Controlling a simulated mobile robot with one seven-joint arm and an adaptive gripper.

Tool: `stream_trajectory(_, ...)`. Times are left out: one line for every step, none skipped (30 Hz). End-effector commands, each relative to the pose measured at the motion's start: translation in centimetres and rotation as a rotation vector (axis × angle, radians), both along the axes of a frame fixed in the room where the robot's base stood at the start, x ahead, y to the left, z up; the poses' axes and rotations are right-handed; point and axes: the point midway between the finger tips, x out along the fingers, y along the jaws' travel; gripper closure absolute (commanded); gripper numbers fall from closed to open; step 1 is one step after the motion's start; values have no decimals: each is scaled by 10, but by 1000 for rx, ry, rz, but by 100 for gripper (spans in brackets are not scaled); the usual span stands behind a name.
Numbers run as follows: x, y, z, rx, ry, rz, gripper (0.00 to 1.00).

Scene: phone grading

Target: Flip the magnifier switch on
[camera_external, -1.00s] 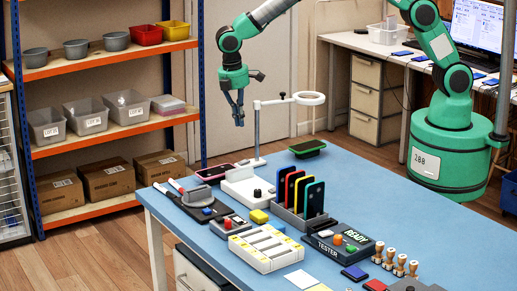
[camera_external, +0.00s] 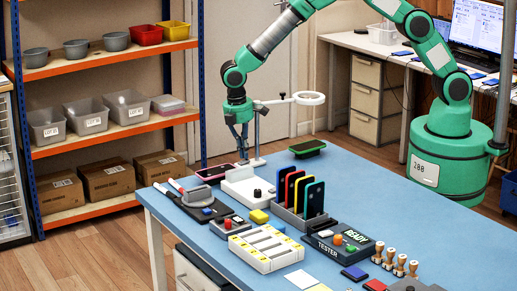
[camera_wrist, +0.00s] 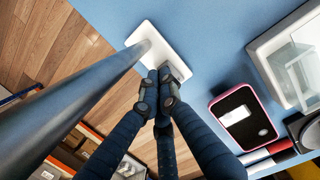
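The magnifier (camera_external: 309,98) has a white ring on an arm and a thin upright pole, standing at the table's far left edge. In the wrist view its dark pole (camera_wrist: 75,105) crosses the left side and meets a white base plate (camera_wrist: 143,33).
A pink-rimmed phone (camera_wrist: 243,115) lies near the base. A white device (camera_external: 243,184) with a black knob stands in front of the magnifier. A dark green-edged phone (camera_external: 307,148) lies to the right. Blue table (camera_external: 370,190) is bare at the right.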

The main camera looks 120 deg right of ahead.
Motion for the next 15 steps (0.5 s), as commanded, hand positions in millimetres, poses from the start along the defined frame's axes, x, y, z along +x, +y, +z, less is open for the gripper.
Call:
stream_trajectory(0,0,-1,0,0,0,100)
stream_trajectory(0,0,-1,0,0,0,100)
stream_trajectory(0,0,-1,0,0,0,100)
stream_trajectory(0,0,-1,0,0,0,100)
stream_trajectory(0,0,-1,0,0,0,100)
stream_trajectory(0,0,-1,0,0,0,100)
stream_trajectory(0,0,-1,0,0,0,100)
stream_trajectory(0,0,-1,0,0,0,100)
stream_trajectory(0,0,-1,0,0,0,100)
stream_trajectory(0,0,-1,0,0,0,100)
stream_trajectory(0,0,-1,0,0,0,100)
stream_trajectory(-1,0,-2,0,0,0,100)
stream_trajectory(-1,0,-2,1,1,0,100)
stream_trajectory(-2,0,-3,1,1,0,100)
stream_trajectory(-3,0,-5,1,1,0,100)
